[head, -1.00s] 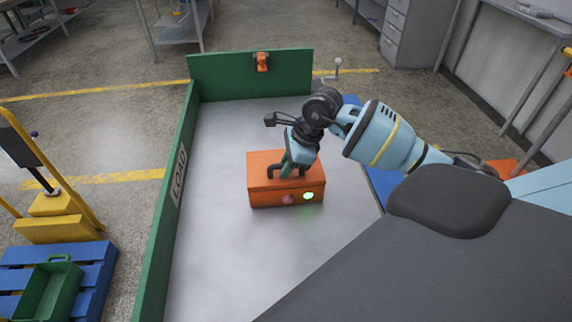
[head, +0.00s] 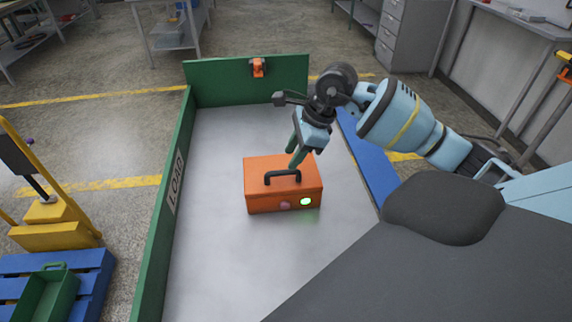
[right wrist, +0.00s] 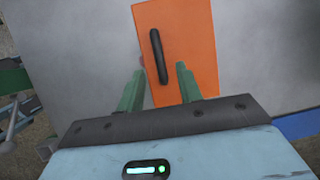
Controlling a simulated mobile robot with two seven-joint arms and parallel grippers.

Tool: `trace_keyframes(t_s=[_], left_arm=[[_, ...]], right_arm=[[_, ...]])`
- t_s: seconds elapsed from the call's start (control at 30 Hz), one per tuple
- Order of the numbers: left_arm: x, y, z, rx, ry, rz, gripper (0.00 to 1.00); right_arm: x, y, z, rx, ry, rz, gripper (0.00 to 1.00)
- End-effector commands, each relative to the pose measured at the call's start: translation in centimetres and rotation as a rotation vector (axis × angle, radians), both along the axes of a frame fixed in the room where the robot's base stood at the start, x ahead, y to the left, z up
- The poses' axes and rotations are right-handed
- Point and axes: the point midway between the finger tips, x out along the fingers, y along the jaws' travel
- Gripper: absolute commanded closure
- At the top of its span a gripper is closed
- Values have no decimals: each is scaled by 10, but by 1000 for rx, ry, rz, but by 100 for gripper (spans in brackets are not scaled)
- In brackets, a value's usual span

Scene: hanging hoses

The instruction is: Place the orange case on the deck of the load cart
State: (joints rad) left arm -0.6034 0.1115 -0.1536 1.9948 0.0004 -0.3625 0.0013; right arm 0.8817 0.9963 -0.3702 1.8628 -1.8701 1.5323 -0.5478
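The orange case (head: 283,190) rests upright on the grey deck (head: 225,250) of the load cart, its black handle (head: 283,177) on top and a green light lit on its front. My right gripper (head: 296,152) is just above and behind the handle, apart from it. The right wrist view shows the two green fingers (right wrist: 158,88) spread with nothing between them, and the case (right wrist: 195,45) with its handle beyond the fingertips. My left gripper is in neither view.
The cart has green walls (head: 250,90) at the far end and along the left side, marked LOAD. A yellow pallet truck (head: 55,225) and a blue pallet (head: 90,285) with a green crate (head: 45,295) stand at left. Deck around the case is clear.

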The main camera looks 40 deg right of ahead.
Motion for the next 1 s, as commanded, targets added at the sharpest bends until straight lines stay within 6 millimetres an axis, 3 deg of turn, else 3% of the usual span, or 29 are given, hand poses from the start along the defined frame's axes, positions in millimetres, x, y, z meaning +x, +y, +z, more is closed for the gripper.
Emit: trace_keyframes(t_s=[0.1,0.33,1.0], left_arm=[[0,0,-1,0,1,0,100],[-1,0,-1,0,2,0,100],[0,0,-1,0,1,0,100]], right_arm=[[-6,-7,20,-3,-1,0,64],[-13,-13,42,-1,1,0,64],[-14,-14,45,0,1,0,64]])
